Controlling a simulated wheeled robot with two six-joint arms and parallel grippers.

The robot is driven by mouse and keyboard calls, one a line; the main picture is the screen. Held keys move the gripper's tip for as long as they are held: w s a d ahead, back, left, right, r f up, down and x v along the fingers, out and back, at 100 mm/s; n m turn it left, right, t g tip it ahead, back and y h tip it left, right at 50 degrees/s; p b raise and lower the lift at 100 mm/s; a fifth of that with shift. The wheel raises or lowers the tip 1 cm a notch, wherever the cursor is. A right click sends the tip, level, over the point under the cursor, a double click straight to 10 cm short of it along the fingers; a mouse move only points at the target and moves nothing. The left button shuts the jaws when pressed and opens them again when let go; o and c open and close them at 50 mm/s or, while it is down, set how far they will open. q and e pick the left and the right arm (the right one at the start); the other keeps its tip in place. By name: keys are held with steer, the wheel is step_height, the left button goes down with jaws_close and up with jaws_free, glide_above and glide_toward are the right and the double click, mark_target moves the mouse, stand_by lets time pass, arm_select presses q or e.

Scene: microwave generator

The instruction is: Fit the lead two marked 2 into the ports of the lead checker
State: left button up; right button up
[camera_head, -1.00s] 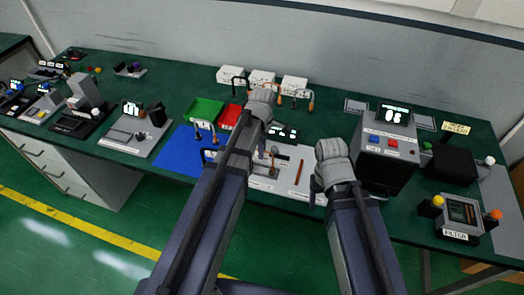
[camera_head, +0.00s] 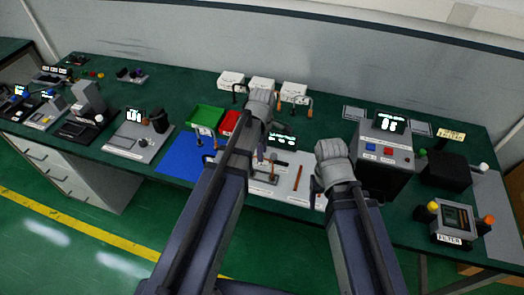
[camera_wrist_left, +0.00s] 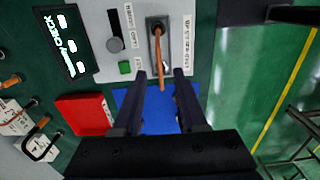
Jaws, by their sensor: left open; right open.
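The lead checker's white panel (camera_head: 285,165) lies at the bench's front middle, with a lit display (camera_head: 283,140) behind it. In the left wrist view its panel (camera_wrist_left: 110,65) and the display marked CHECK (camera_wrist_left: 62,42) show. My left gripper (camera_wrist_left: 160,72) is open over an orange-brown handle (camera_wrist_left: 159,45) at a slot in the panel; nothing is gripped. Leads with orange or black ends stand by the white boxes (camera_head: 263,84); one lead (camera_wrist_left: 35,135) shows in the wrist view. I cannot read a 2 on any.
A blue mat (camera_head: 180,158), green tray (camera_head: 207,116) and red tray (camera_head: 230,121) lie left of the panel. A grey device with buttons (camera_head: 384,150) stands to the right, close to my right arm. A filter unit (camera_head: 450,222) stands near the front edge.

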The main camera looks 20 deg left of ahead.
arm_select(q)
step_height(320, 180, up, 9)
steer(key=p, duration=0.8)
steer(key=s+d+m, duration=0.5)
steer(key=s+m, duration=0.2)
steer(key=m, duration=0.3)
steer(key=s+d+m+y, duration=0.1)
steer(key=s+d+m, duration=0.4)
steer(key=m, duration=0.6)
steer(key=shift+s+d+f+b, duration=0.15)
steer(key=shift+s+d+b, duration=0.15)
steer(key=shift+s, duration=0.85)
